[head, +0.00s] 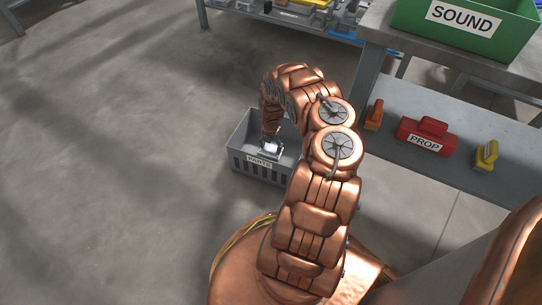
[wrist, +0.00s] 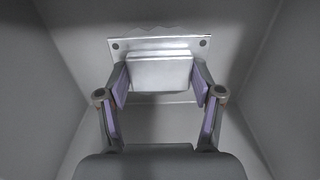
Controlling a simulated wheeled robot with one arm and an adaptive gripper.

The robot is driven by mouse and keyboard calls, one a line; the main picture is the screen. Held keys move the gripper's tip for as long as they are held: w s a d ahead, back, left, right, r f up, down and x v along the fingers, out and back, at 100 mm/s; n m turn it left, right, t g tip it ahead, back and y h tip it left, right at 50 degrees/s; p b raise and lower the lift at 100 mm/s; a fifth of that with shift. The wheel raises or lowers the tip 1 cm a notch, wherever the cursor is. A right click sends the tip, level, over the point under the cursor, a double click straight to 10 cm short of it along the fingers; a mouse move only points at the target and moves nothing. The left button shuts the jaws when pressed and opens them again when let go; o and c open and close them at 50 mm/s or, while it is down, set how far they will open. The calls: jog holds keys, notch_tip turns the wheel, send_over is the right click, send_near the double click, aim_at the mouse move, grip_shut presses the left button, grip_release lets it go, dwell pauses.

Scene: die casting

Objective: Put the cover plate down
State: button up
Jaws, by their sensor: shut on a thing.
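The cover plate (wrist: 160,46) is a flat silver metal plate with a raised block in its middle and a hole near each upper corner. My gripper (wrist: 160,84) is shut on the raised block, with one finger at each side of it. In the head view my arm reaches down into the grey bin labelled PARTS (head: 257,163), and a bright bit of metal shows at the arm's end there. In the wrist view the bin's grey walls (wrist: 40,85) surround the plate. I cannot tell whether the plate touches the bin floor.
A grey table (head: 400,95) at the right holds an orange block (head: 374,114), a red PROP case (head: 424,137) and a yellow block (head: 486,156). The floor at the left is clear.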

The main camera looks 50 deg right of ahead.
aim_at(271, 152)
jog(key=shift+f+b, duration=1.1)
jog(key=shift+f, duration=1.2)
jog(key=shift+r, duration=0.1)
jog(key=o, duration=1.7)
